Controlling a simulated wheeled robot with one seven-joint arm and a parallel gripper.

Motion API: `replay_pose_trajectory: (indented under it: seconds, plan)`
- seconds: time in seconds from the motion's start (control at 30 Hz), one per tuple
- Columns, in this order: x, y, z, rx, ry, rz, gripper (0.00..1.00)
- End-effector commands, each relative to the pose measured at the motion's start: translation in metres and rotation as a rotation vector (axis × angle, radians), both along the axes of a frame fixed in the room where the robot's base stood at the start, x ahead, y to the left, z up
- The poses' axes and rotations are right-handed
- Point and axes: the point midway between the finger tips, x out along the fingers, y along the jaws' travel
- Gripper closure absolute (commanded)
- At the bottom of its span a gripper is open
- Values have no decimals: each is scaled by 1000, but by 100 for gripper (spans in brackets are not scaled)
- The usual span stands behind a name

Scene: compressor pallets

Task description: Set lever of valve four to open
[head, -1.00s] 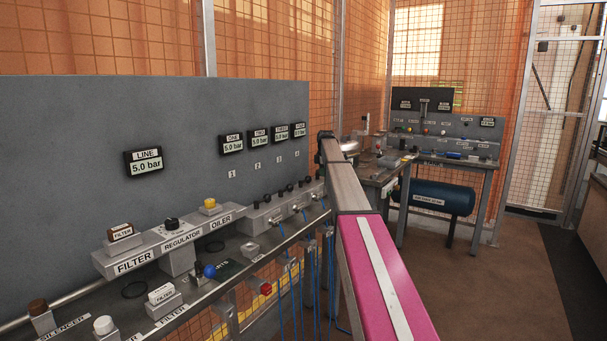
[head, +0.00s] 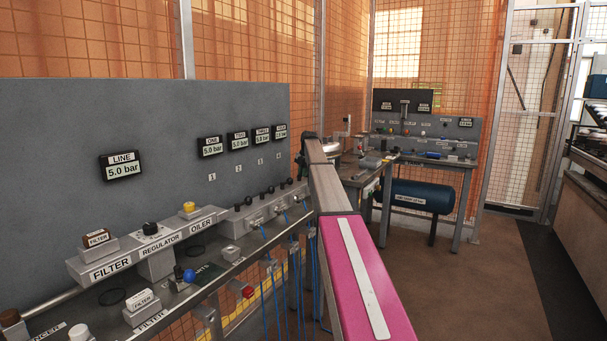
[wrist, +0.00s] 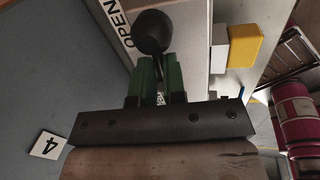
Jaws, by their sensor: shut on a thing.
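In the wrist view, my gripper (wrist: 158,78) has its green fingers shut on the stem of a lever with a black ball knob (wrist: 152,32). The knob sticks out beyond the fingertips. An OPEN label (wrist: 112,22) lies just left of the knob, partly cut off by the frame edge. A tag marked 4 (wrist: 47,145) is on the grey panel at lower left. In the head view, a row of black-knobbed valve levers (head: 262,193) stands on the manifold below the numbered displays.
A yellow block (wrist: 245,46) sits right of the lever in the wrist view. In the head view, the LINE display (head: 121,167) reads 5.0 bar. Blue hoses (head: 276,285) hang below the manifold. A second bench (head: 440,158) with a blue tank (head: 410,196) stands beyond. Floor at right is clear.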

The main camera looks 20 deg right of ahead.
Motion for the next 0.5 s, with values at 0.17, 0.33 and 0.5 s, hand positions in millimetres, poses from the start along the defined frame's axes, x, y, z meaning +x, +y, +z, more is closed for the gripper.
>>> replay_pose_trajectory:
  seconds: [0.17, 0.33, 0.5]
  plan:
    - [7, -11, 1, -19, -11, 39, 100]
    - [8, -10, 1, -18, -11, 57, 100]
    - [9, -10, 1, -18, -11, 59, 100]
